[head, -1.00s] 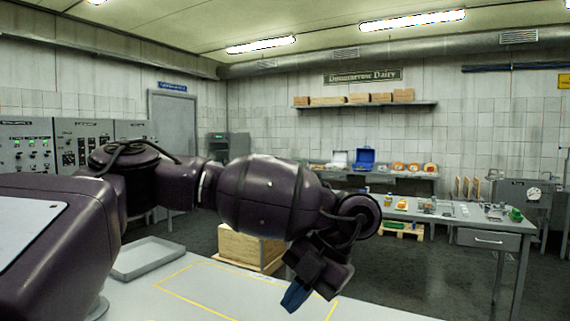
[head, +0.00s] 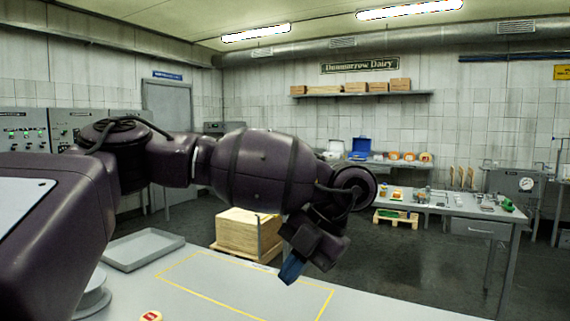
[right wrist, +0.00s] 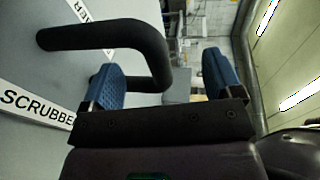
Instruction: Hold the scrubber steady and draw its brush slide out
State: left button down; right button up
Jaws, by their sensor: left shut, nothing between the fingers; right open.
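In the right wrist view, a grey surface (right wrist: 38,143) carries a white label strip reading SCRUBBER (right wrist: 30,102) and a black bent bar handle (right wrist: 150,48). My right gripper (right wrist: 165,80) is open, with blue pads. The handle's bend shows in the gap beside the left-hand pad. I cannot tell whether they touch. A brush slide cannot be made out. In the head view my left gripper (head: 291,269) is shut and empty, pointing down over the pale worktop. The scrubber and my right gripper are not in the head view.
The worktop (head: 380,308) has a yellow outlined rectangle (head: 235,283), a grey tray (head: 143,249) and a small red-and-white item (head: 151,316). A wooden crate (head: 248,233) stands behind it. A grey bench (head: 475,208) with tools is at right. The outlined area looks clear.

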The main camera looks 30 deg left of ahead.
pick_arm(q)
notch_tip(320, 180, up, 17)
jog(key=s+p, duration=0.2)
jog(key=p, duration=1)
jog(key=shift+f+t, duration=0.15)
jog(key=shift+t, duration=0.25)
pick_arm(e)
jog(key=v, duration=0.6)
jog(key=shift+s, duration=0.3)
dwell(1.0)
pick_arm(q)
jog(key=shift+s, duration=0.1)
pick_arm(e)
jog(key=shift+a, duration=0.1)
jog(key=shift+s, duration=0.1)
dwell(0.3)
